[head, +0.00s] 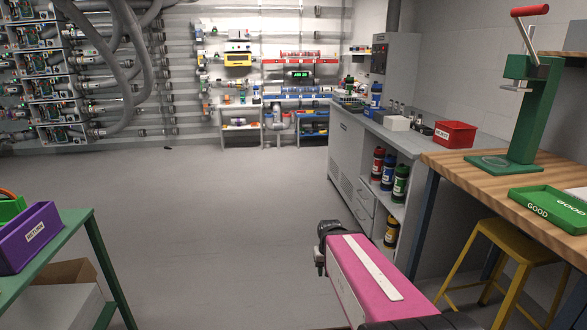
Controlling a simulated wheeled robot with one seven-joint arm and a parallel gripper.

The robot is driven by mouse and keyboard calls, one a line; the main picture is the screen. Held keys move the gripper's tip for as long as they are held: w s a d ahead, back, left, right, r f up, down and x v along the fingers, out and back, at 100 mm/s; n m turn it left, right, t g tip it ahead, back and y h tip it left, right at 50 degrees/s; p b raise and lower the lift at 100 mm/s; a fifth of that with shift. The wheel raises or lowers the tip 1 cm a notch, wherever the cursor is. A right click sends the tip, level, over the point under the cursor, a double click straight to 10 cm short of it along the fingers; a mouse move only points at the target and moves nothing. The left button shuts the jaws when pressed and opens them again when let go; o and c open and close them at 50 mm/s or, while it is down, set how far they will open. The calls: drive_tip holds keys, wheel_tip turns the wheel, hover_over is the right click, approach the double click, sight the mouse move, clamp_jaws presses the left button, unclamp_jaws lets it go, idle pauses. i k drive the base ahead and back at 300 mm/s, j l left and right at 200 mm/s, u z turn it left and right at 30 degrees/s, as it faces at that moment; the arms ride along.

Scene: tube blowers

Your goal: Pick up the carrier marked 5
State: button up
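Several carriers shaped like upright canisters with dark ends stand in the open shelves of the grey counter. A red carrier (377,164), a blue carrier (388,172) and a green carrier (400,184) stand on the upper shelf. A yellow carrier (391,232) stands on the lower one. Their marks are too small to read, so I cannot tell which is marked 5. My pink arm reaches in from the lower right. A dark part at its far end, perhaps my gripper (320,262), is well short of the shelves. Its fingers cannot be made out.
The grey counter (346,150) runs along the right, with a red bin (455,134) on top. A wooden bench (455,163) with a green press (527,115) and a yellow stool (500,232) stand nearer. A green table (75,238) is at left. The middle floor is clear.

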sight(376, 90)
drive_tip(key=i, duration=1.75)
